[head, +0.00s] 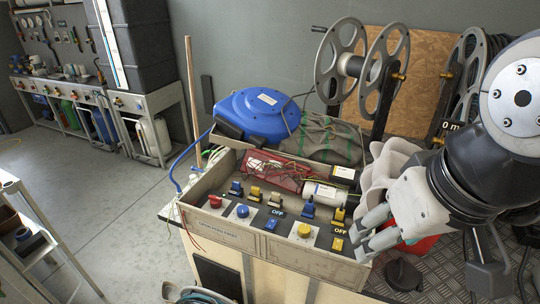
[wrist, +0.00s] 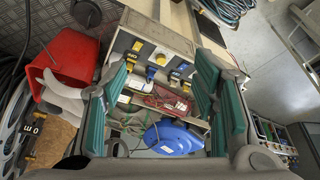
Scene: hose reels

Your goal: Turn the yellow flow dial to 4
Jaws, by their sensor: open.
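A blue dial (head: 242,211), a red knob (head: 215,201) and several blue and yellow switches share the panel. A yellow switch (head: 338,243) sits between the dial and my gripper. A red bin (wrist: 70,62), a black knob (head: 403,274) and a blue hose reel (head: 256,114) are nearby.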

